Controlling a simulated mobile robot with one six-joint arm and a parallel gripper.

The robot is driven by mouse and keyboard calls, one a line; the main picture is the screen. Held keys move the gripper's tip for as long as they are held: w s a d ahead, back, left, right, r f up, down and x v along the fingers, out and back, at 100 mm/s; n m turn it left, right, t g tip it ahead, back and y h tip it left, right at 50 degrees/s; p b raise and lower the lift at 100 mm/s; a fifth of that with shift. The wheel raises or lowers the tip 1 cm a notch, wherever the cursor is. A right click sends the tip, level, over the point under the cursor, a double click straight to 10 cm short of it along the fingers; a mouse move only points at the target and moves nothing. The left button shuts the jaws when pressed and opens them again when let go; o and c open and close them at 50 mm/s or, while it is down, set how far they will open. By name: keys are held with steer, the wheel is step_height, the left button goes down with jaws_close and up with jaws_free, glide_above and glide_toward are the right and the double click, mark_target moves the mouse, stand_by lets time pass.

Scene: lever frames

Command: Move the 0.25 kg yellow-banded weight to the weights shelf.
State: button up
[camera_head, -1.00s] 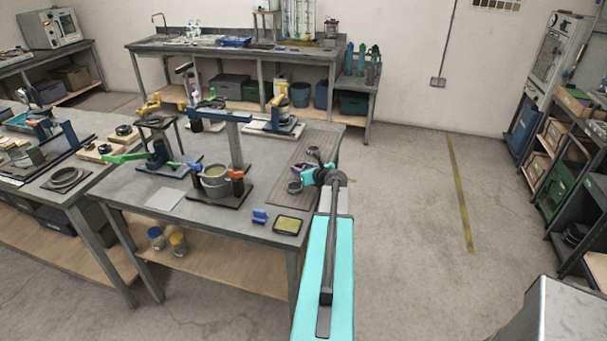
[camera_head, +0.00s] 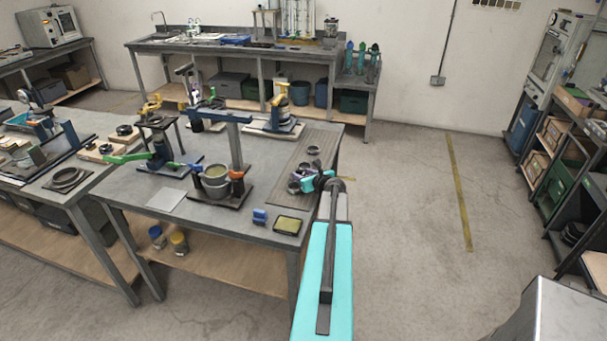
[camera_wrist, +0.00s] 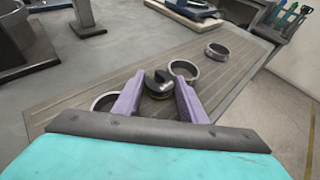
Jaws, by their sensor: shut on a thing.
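The weight (camera_wrist: 157,80) is a dark slotted disc with a thin yellow band. In the wrist view it sits between the two purple fingers of my gripper (camera_wrist: 159,88), which is shut on it. In the head view my gripper (camera_head: 299,184) is at the front right of the near bench, over a grey ribbed mat (camera_head: 291,160). The weight is too small to make out there. I cannot tell whether it touches the mat. I cannot tell for sure which shelf is the weights shelf; a rack (camera_head: 566,205) at the right holds dark discs (camera_head: 575,233).
Metal rings stand on the mat close around my gripper: one (camera_wrist: 103,103) at the left, one (camera_wrist: 185,69) just right, one (camera_wrist: 217,50) farther off. A yellow-topped tray (camera_head: 287,225) and a blue block (camera_head: 259,215) lie nearby. The floor (camera_head: 410,220) right of the bench is clear.

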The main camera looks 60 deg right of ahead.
steer(key=shift+f, duration=0.1)
steer(key=o, duration=1.1)
steer(key=shift+c, duration=0.2)
steer(key=shift+r, duration=0.2)
steer(key=shift+b+v, duration=0.4)
steer(key=shift+v, duration=0.75)
steer(key=shift+b+v, duration=1.1)
steer(key=shift+v, duration=3.7)
